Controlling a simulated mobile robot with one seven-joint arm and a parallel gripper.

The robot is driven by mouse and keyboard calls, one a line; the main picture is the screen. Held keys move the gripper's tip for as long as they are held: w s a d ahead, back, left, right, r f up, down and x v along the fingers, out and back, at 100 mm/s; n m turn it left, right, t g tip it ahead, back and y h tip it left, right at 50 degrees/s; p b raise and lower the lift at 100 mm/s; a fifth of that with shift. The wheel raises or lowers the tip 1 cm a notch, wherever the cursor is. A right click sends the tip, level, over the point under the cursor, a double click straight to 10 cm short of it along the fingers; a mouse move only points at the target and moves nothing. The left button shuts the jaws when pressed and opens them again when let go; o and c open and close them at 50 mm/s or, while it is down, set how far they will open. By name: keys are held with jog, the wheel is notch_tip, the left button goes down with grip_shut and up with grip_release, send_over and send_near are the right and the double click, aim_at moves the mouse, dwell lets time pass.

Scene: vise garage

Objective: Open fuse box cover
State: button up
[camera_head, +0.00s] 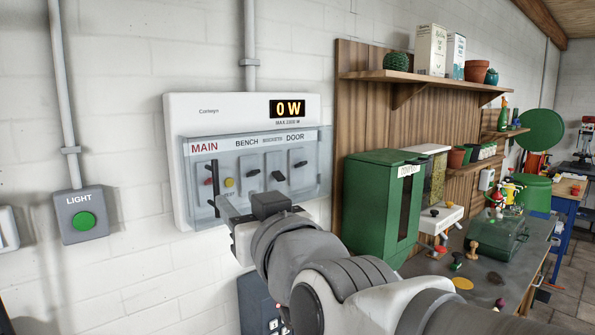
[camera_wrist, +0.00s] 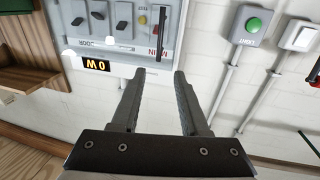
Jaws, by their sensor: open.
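The fuse box (camera_head: 180,110) is a white wall panel with a "0 W" display (camera_head: 287,108). Its clear, bluish cover (camera_head: 322,170) hangs down over the switches and looks shut. Under it show a dark vertical bar (camera_head: 215,180) below "MAIN", a red and a yellow button, and several black switches. My gripper (camera_head: 224,208) is in front of the cover's lower left part; contact cannot be told. In the wrist view, the picture is upside down, and my gripper (camera_wrist: 160,72) is open and empty, its fingers pointing toward the panel near the dark bar (camera_wrist: 163,28).
A grey light switch box (camera_head: 84,216) with a green button is on the wall at left. A green container (camera_head: 375,205) stands on the workbench (camera_head: 485,262) at right, below a wooden shelf (camera_head: 420,78). A dark box (camera_head: 258,300) is below the fuse box.

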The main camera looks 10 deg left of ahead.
aim_at(216, 176)
jog(key=p+x, duration=0.3)
jog(key=x, duration=1.3)
jog(key=shift+f+p, duration=0.1)
jog(key=shift+p, duration=0.25)
grip_shut()
dwell(0.8)
